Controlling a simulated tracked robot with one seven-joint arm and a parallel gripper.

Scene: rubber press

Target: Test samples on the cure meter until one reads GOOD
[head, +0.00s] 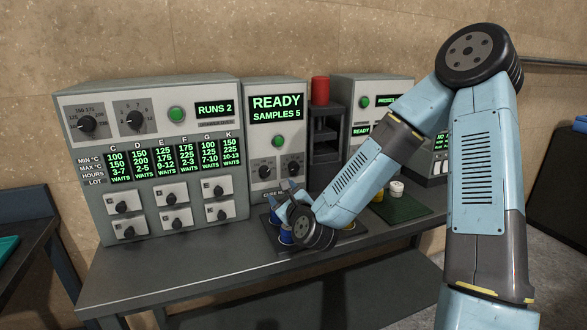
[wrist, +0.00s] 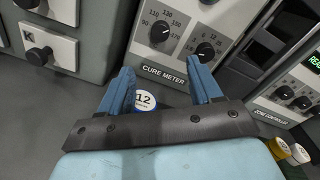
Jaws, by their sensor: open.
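The cure meter (head: 277,98) stands on the bench in the middle of the head view; its screen reads READY, SAMPLES 5. It has a green button (head: 278,141) and two dials, which also show in the wrist view above the label CURE METER (wrist: 163,75). My gripper (head: 283,190) is open and empty, low in front of the meter. A blue-sided sample (wrist: 145,101) with a white top marked 12 shows between the fingers, below them and not gripped. In the head view a blue sample (head: 286,236) sits under my gripper, partly hidden by it.
A large oven-like cabinet (head: 75,165) with several small doors stands left, its screen reading RUNS 2. A dark stand with a red cylinder (head: 320,90) is right of the meter. A white item (head: 397,187) and green mat (head: 405,208) lie farther right. The bench front (head: 170,275) is clear.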

